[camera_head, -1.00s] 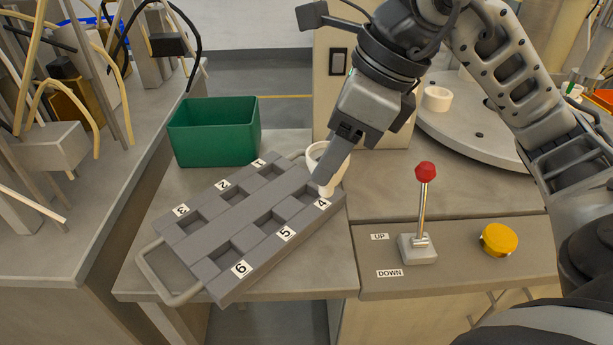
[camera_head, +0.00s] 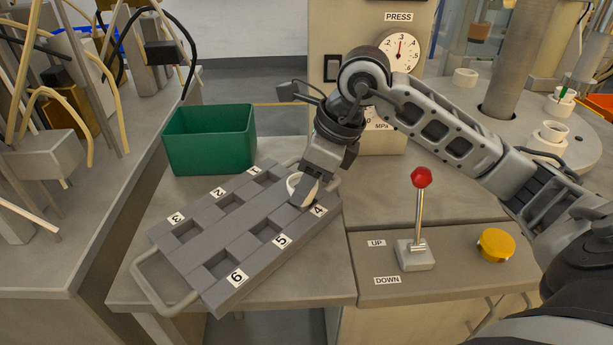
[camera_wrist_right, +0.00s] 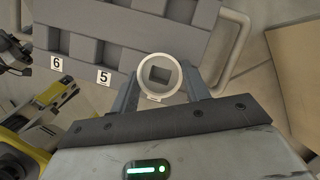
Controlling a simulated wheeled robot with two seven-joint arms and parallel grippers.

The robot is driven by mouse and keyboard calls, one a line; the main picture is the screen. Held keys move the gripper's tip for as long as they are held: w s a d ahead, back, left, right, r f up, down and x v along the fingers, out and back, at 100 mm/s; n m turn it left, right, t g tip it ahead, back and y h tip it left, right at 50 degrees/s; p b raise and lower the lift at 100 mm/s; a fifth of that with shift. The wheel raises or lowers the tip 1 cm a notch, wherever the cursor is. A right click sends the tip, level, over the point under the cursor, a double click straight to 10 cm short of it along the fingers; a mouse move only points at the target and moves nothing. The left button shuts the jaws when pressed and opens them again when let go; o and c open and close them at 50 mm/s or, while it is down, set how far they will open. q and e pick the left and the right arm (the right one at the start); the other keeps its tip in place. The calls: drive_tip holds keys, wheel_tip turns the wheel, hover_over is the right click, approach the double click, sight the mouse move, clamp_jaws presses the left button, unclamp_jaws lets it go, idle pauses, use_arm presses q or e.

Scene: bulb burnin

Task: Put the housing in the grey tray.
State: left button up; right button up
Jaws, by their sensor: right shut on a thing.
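The grey tray (camera_head: 190,235) lies on the table with numbered square pockets and a loop handle at each end. The white ring-shaped housing (camera_head: 293,184) is held at the tray's pocket by label 4. It also shows in the right wrist view (camera_wrist_right: 158,98), between the fingers, with a dark square visible through its opening. My right gripper (camera_head: 303,192) is shut on the housing, low over that corner of the tray. Whether the housing touches the pocket floor is hidden. The pockets by labels 5 and 6 look empty. My left gripper is not in view.
A green bin (camera_head: 210,140) stands behind the tray. A lever with a red knob (camera_head: 421,178) and a yellow button (camera_head: 496,245) are on the panel at right. A round table (camera_head: 490,125) with white rings and a press gauge (camera_head: 400,52) are behind.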

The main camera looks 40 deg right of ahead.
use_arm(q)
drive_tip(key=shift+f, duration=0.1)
use_arm(e)
drive_tip(key=shift+f, duration=0.1)
drive_tip(key=o, duration=0.9)
drive_tip(key=shift+o, duration=0.2)
drive_tip(key=shift+r, duration=0.25)
use_arm(q)
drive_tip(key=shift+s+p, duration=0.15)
drive_tip(key=shift+p, duration=0.3)
use_arm(e)
drive_tip(key=v, duration=1.2)
drive_tip(key=shift+f, duration=0.1)
